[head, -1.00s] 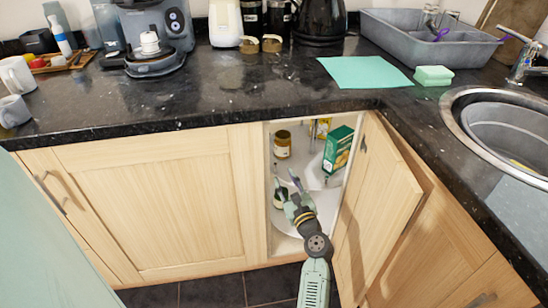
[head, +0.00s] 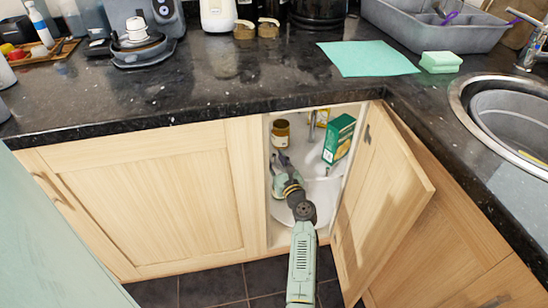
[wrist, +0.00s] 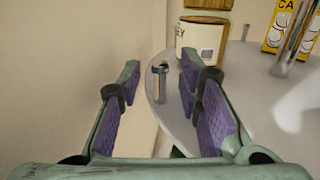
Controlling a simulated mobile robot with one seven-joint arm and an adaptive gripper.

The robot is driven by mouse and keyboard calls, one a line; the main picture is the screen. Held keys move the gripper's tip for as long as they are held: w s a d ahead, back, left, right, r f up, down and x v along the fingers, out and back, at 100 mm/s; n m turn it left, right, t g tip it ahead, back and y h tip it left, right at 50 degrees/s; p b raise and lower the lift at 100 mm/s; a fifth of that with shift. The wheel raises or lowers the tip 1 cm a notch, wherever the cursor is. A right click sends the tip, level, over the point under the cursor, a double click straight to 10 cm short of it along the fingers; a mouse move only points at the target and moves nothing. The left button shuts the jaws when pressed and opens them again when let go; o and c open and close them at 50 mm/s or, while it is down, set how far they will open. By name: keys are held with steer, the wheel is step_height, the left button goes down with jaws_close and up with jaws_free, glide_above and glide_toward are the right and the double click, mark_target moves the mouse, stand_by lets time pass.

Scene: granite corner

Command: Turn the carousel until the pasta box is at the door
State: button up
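The carousel (head: 318,196) is a white round tray inside the open corner cupboard; its rim also shows in the wrist view (wrist: 158,104). A green box (head: 339,138), which looks like the pasta box though I cannot read it, stands upright at the right of the opening, near the door (head: 385,195). My gripper (head: 283,160) reaches into the left of the opening. In the wrist view my gripper (wrist: 165,75) is open, with an upright metal peg (wrist: 160,82) at the carousel's rim showing between its fingers. I cannot tell whether they touch it.
A jar with a brown lid (head: 280,133) stands at the back left of the carousel, and a metal post (head: 312,126) near its middle. A yellow box (wrist: 283,28) stands behind the post. The cupboard wall (wrist: 60,70) is close on the left.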

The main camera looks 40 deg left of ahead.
steer(key=shift+x, duration=0.9)
steer(key=shift+c, duration=0.2)
jaws_close()
